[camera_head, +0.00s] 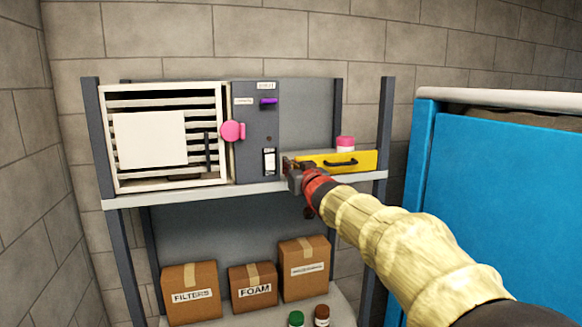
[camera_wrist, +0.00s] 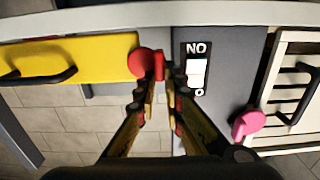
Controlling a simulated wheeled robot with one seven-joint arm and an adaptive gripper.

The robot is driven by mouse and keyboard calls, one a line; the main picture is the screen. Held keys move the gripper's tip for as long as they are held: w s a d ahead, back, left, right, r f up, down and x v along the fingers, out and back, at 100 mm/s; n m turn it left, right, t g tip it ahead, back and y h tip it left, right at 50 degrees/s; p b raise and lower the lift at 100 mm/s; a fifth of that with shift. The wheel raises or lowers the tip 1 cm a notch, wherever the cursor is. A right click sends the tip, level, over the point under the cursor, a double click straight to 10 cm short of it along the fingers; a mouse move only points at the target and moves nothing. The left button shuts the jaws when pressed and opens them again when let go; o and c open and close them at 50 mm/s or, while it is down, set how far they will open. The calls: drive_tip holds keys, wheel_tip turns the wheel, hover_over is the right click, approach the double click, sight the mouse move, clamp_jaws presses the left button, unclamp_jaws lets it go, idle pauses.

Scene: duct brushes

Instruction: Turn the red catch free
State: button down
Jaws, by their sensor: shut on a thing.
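A red catch (camera_wrist: 143,63) with a round disc and an upright bar sits at the edge of the yellow panel (camera_wrist: 80,58), beside the grey box, in the wrist view. My gripper (camera_wrist: 163,76) is shut on the catch's bar. In the head view, my gripper (camera_head: 290,170) is at the left end of the yellow panel (camera_head: 350,159) and hides the red catch. The yellow panel has a black handle (camera_head: 341,162) and looks closed.
A grey box (camera_head: 254,150) carries a switch (camera_head: 269,162) and a purple lever (camera_head: 268,101). A pink catch (camera_head: 232,131) is on the white slatted frame (camera_head: 170,184). A pink-lidded jar (camera_head: 345,144) stands behind the panel. A blue cabinet (camera_head: 495,200) stands at right.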

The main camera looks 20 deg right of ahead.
drive_tip(key=shift+n, duration=0.3)
drive_tip(key=shift+a+f+n+b, duration=0.3)
drive_tip(key=shift+n+b, duration=1)
drive_tip(key=shift+n, duration=1.55)
drive_tip(key=shift+a+f+n+b, duration=0.35)
drive_tip(key=shift+n+b, duration=0.9)
drive_tip(key=shift+n, duration=1.65)
drive_tip(key=shift+a+f+n+b, duration=0.3)
drive_tip(key=shift+n+b, duration=1)
drive_tip(key=shift+n, duration=1.55)
drive_tip(key=shift+d, duration=0.1)
drive_tip(key=c, duration=1.9)
unclamp_jaws()
drive_tip(key=shift+s, duration=0.15)
drive_tip(key=s, duration=1.1)
drive_tip(key=shift+s, duration=0.4)
